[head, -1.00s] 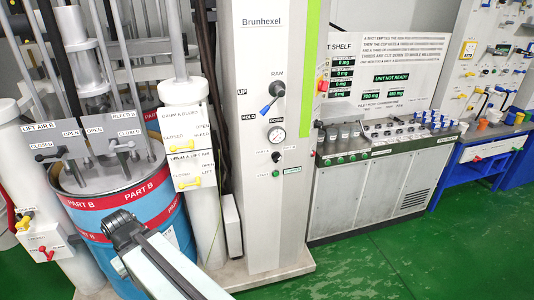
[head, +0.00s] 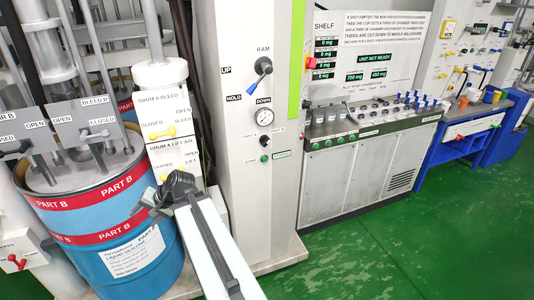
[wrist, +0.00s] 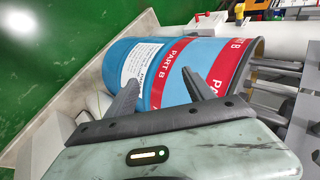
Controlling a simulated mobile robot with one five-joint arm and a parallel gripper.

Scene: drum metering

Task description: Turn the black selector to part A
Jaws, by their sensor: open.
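The black selector (head: 265,141) is a small dark knob on the white column, below the round gauge, with small labels on either side. The labels and the way the knob points are too small to read surely. My gripper (head: 153,197) is left of and lower than the selector, in front of the blue Part B drum (head: 102,235). In the wrist view my gripper (wrist: 160,84) is open and empty, its two dark fingers apart in front of the drum (wrist: 160,50). The selector does not show in the wrist view.
Above the selector are the blue-handled RAM lever (head: 262,68) and the gauge (head: 264,117). A green button (head: 265,158) sits just below it. Yellow-handled valve boxes (head: 172,130) stand left of the column. Green floor (head: 380,235) lies open at the right.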

